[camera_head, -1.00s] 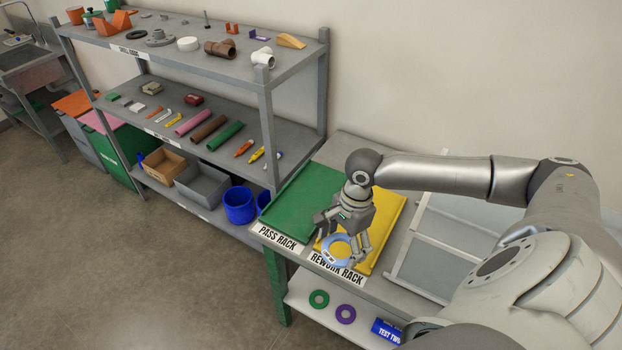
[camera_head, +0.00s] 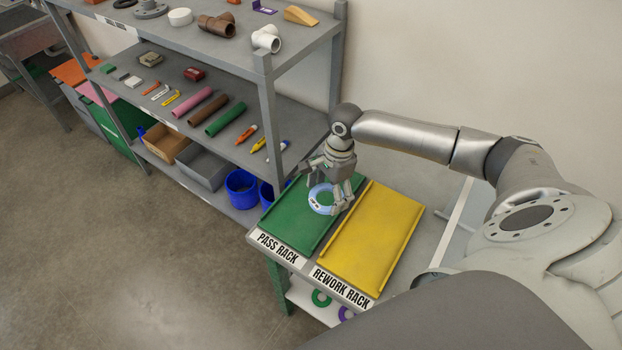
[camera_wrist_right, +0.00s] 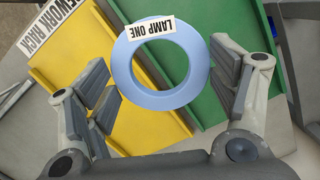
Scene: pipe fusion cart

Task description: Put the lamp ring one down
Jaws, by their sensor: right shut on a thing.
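The light-blue lamp ring one (camera_head: 316,206), with a white label reading LAMP ONE, is in my right gripper (camera_head: 330,198). My left gripper is not in view.
The yellow rework rack (camera_head: 375,240) lies empty to the right of the pass rack. Green (camera_head: 320,298) and purple (camera_head: 345,313) rings lie on the lower shelf. A grey shelving unit (camera_head: 268,110) with pipe parts stands close behind on the left.

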